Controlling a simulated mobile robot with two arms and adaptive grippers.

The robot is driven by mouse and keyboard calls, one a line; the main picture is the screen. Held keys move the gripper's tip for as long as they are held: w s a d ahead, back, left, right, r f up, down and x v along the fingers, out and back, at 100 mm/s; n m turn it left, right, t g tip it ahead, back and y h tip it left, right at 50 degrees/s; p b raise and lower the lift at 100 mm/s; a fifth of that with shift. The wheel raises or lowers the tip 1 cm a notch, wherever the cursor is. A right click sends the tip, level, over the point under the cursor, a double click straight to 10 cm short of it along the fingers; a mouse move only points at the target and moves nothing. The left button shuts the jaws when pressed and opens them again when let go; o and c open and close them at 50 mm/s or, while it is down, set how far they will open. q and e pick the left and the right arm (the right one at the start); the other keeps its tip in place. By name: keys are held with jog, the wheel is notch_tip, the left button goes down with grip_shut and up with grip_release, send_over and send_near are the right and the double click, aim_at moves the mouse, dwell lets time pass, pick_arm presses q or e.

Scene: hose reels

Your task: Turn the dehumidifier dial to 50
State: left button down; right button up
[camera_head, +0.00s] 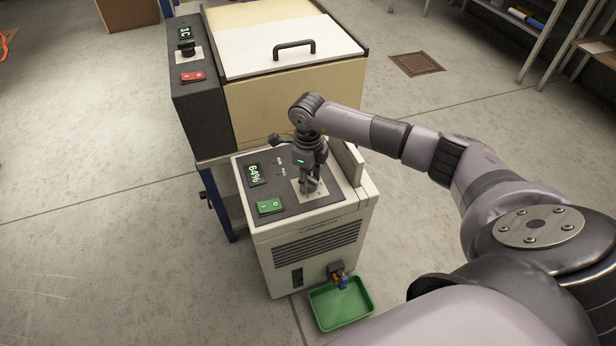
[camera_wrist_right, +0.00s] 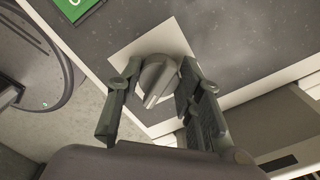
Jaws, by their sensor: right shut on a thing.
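The dehumidifier (camera_head: 312,240) is a cream box with a dark top panel. Its green display (camera_head: 254,170) reads 64%. The dial sits on a pale square plate (camera_head: 300,190) at the right of the panel and is mostly hidden by my gripper in the head view. In the right wrist view the grey dial (camera_wrist_right: 158,80) has a raised ridge and lies between my fingers. My right gripper (camera_head: 311,186) points down onto the dial and is shut on it; its fingers also show in the right wrist view (camera_wrist_right: 155,105). My left gripper is not in view.
A green switch (camera_head: 269,207) is on the panel. A green tray (camera_head: 341,304) lies on the floor under a small tap. Behind stands a cream-lidded machine (camera_head: 290,50) with a dark control box (camera_head: 199,100).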

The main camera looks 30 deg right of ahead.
aim_at(308, 177)
dwell(0.4)
jog(key=o, duration=1.2)
jog(key=shift+c, duration=0.2)
notch_tip(308, 177, up, 12)
